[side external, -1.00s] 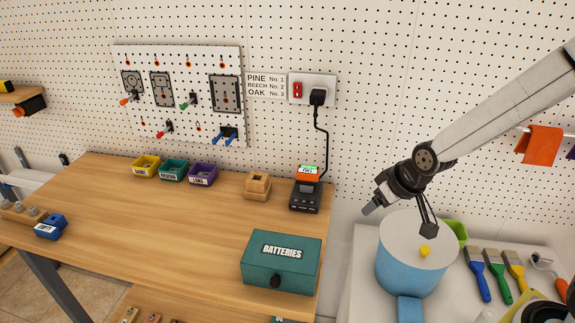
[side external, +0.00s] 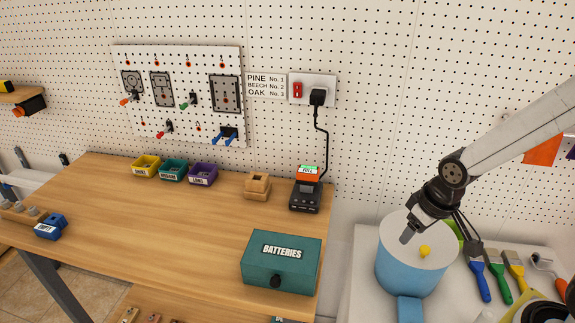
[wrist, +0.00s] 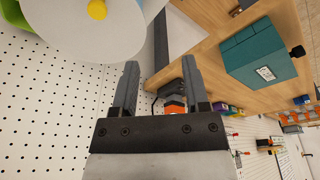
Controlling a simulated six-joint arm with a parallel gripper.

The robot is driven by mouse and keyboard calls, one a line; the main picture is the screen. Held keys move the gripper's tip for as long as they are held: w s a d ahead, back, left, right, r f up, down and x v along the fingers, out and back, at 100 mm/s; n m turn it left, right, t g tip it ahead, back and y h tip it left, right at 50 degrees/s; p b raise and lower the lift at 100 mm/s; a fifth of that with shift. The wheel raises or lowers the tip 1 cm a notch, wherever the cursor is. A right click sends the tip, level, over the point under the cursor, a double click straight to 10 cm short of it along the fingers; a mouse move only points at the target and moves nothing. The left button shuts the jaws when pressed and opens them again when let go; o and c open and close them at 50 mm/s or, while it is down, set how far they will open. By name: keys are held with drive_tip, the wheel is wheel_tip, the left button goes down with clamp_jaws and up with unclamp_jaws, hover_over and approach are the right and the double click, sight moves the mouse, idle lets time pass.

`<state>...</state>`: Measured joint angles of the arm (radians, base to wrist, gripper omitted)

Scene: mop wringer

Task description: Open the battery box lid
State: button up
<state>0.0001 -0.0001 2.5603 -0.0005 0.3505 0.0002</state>
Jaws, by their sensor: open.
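The battery box (side external: 281,261) is a teal box labelled BATTERIES at the front right corner of the wooden bench. Its lid (side external: 284,247) is shut, and a dark knob (side external: 276,281) sits on its front. The box also shows at the upper right of the wrist view (wrist: 262,52). My gripper (side external: 407,238) is to the right of the box, over the light blue pot, well apart from the box. In the wrist view my gripper (wrist: 159,82) has its two fingers spread with nothing between them.
The light blue pot (side external: 405,275) with a white lid and yellow knob stands under my gripper. Several brushes (side external: 498,270) lie to its right. A charger (side external: 306,195) with an orange battery and a wooden block (side external: 257,187) stand at the bench's back. The bench middle (side external: 170,220) is clear.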

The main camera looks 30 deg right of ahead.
drive_tip(key=shift+w+a+n, duration=0.15)
drive_tip(key=shift+a+n, duration=0.1)
drive_tip(key=shift+n, duration=0.05)
clamp_jaws()
drive_tip(key=w+a+f+n+t+h, duration=0.2)
drive_tip(key=a+n+h, duration=0.1)
drive_tip(key=a+n, duration=1)
drive_tip(key=w+a+f+n+t+h, duration=0.1)
drive_tip(key=a+f+n+t+h, duration=0.1)
drive_tip(key=a+n, duration=1.1)
drive_tip(key=a+f+h, duration=0.1)
drive_tip(key=a+h, duration=0.1)
drive_tip(key=a, duration=0.3)
drive_tip(key=shift+w+a+t, duration=0.35)
drive_tip(key=shift+a+t, duration=0.05)
